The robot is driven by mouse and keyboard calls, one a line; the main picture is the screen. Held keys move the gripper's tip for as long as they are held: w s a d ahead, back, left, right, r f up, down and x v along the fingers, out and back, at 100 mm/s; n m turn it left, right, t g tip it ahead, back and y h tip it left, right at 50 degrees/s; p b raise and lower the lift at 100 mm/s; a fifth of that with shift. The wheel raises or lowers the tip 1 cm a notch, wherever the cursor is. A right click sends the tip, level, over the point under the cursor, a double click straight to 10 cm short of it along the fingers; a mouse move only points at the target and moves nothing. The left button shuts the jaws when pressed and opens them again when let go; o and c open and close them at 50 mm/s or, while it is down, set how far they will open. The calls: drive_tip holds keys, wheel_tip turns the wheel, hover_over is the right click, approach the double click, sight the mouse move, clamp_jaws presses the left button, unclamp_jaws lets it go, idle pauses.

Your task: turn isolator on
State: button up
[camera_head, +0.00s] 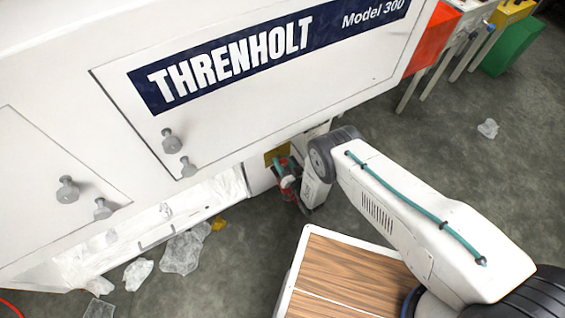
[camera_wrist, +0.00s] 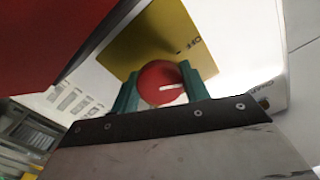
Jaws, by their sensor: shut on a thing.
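The isolator's red round knob (camera_wrist: 161,84) with a white mark sits on a yellow plate (camera_wrist: 140,48) in the wrist view. Green fingers of my gripper (camera_wrist: 160,86) stand on both sides of the knob and are shut on it. The white mark runs roughly sideways in the picture, toward the right. Printed lettering on the plate is partly visible and I cannot read it fully. In the head view, my gripper (camera_head: 287,175) is low beside the white machine, close to the small yellow plate (camera_head: 276,153). The knob is hidden there.
The large white machine (camera_head: 230,110) with a THRENHOLT sign fills the left and centre. Clear plastic scraps (camera_head: 183,250) lie on the floor at its foot. Orange (camera_head: 432,38) and green (camera_head: 511,47) boxes stand at the upper right. Grey floor at the right is mostly clear.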

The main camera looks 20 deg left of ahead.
drive_tip(key=m, duration=0.6)
drive_tip(key=shift+d, duration=0.1)
drive_tip(key=m, duration=0.6)
drive_tip(key=shift+w+m, duration=0.1)
drive_tip(key=shift+m, duration=0.3)
drive_tip(key=o, duration=1)
